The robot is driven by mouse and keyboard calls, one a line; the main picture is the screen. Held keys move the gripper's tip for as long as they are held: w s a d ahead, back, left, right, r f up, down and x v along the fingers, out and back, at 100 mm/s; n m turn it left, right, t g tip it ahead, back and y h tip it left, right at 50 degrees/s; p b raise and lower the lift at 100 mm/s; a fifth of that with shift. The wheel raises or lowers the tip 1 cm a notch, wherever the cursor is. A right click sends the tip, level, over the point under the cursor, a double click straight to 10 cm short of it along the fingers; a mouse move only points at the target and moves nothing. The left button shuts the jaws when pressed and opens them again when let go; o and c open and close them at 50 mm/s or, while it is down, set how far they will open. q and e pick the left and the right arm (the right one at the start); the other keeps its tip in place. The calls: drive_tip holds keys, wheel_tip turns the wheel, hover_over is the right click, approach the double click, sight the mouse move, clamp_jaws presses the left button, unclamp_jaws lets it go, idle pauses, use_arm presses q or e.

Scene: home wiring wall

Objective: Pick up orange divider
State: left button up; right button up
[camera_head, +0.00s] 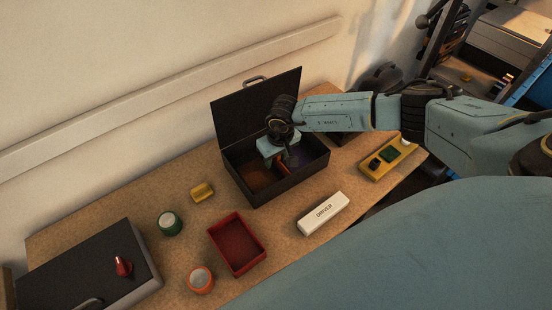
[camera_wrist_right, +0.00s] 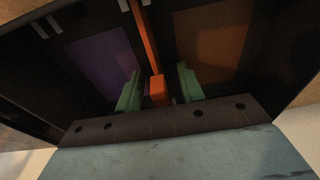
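The orange divider (camera_head: 281,168) stands inside the open black box (camera_head: 257,197), between a brown-orange floor patch and a purple one. In the right wrist view the divider (camera_wrist_right: 150,55) runs up the middle, with an orange block-like end between the green fingers. My right gripper (camera_head: 283,157) is down in the box over the divider. In the wrist view its fingers (camera_wrist_right: 159,90) stand apart, one on each side of the divider, with visible gaps. My left gripper is not in view.
The box's lid (camera_head: 250,105) stands open behind. In front are a red tray (camera_head: 237,244), a white DRIVER box (camera_head: 323,213), a green-sided roll (camera_head: 170,224), an orange roll (camera_head: 200,280) and a yellow block (camera_head: 202,192). A yellow board (camera_head: 388,159) lies right; a dark case (camera_head: 90,270) sits left.

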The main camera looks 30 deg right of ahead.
clamp_jaws()
drive_tip(key=shift+r, duration=0.1)
